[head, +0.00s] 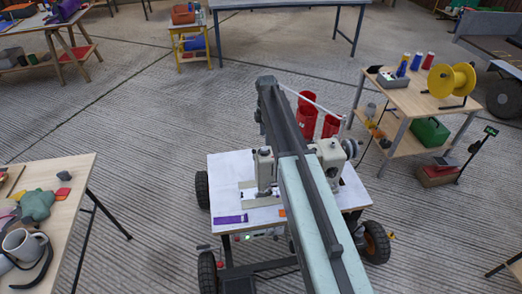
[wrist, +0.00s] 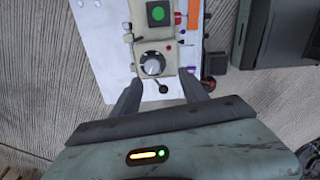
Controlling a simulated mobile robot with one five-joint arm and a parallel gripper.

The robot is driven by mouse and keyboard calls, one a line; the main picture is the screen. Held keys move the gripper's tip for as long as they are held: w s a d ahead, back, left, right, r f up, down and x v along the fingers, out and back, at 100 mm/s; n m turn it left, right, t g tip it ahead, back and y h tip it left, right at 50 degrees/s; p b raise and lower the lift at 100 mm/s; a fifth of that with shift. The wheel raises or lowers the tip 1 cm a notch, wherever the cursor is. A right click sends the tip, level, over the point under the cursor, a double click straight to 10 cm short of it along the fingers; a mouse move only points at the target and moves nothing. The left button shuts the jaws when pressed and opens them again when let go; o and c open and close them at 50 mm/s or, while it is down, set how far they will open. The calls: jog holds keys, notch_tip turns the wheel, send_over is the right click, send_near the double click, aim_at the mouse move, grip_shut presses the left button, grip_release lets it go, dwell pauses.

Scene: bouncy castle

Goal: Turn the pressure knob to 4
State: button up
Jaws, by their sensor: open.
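The cream machine (head: 330,155) stands on a white-topped wheeled cart (head: 221,172) in the head view, partly hidden behind my arm. The knob and my gripper are hidden there.
A green button (wrist: 158,13) sits above the knob. A small dark ball-ended lever (wrist: 162,88) is below it, between the fingers. A purple piece (head: 230,218) lies on the cart. A wooden table with a yellow spool (head: 451,80) is at right.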

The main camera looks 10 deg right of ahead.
aim_at(265, 148)
jog(key=shift+w+f+n, duration=0.15)
jog(key=shift+w+n, duration=0.55)
jog(key=shift+w, duration=0.25)
jog(key=shift+s+f+b, duration=0.1)
jog(key=shift+f+b, duration=0.15)
jog(key=shift+b, duration=0.05)
notch_tip(265, 148, down, 8)
jog(key=b, duration=0.7)
jog(key=shift+r, duration=0.35)
